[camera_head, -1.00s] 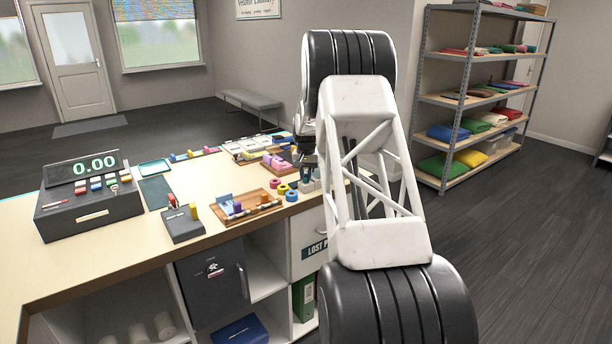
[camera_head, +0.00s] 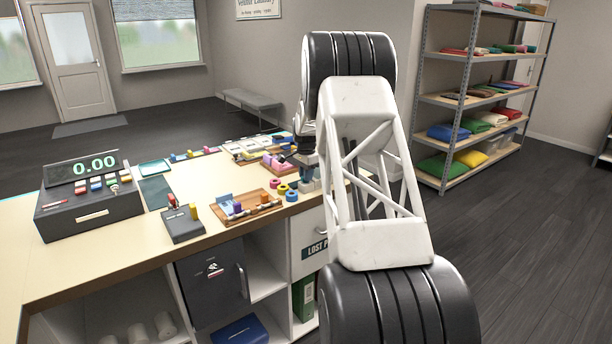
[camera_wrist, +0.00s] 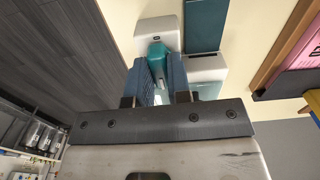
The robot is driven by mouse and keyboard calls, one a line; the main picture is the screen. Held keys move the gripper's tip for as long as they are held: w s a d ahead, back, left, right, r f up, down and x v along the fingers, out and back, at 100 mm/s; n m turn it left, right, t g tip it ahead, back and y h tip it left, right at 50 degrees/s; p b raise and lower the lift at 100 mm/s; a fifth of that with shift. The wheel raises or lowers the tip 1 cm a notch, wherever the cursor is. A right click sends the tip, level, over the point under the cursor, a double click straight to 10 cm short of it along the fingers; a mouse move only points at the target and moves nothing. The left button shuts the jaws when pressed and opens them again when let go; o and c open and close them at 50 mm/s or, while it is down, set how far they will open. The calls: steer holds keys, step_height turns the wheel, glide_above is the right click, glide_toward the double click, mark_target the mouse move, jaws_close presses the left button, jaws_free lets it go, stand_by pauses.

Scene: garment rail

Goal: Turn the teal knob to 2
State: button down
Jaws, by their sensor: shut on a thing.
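The teal knob (camera_wrist: 157,52) shows in the wrist view, on a white housing (camera_wrist: 158,30). My gripper (camera_wrist: 160,70) has its two blue-padded fingers on either side of the knob and is shut on it. The knob's lower part is hidden between the fingers. I cannot read any number or the knob's setting from here. In the head view my arm covers the knob, and the fingertips cannot be made out.
The counter (camera_head: 130,237) carries a cash register (camera_head: 88,210), a card reader (camera_head: 183,224) and a wooden tray (camera_head: 262,211). Coloured rings (camera_head: 283,189) lie near the counter's right edge. In the wrist view a teal panel (camera_wrist: 205,25) lies beside the housing, and a wooden tray edge (camera_wrist: 285,50) is at right.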

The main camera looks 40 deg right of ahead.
steer(key=shift+r, duration=0.1)
stand_by(0.4)
steer(key=c, duration=1.1)
jaws_free()
steer(key=shift+o, duration=0.2)
steer(key=shift+r, duration=3.85)
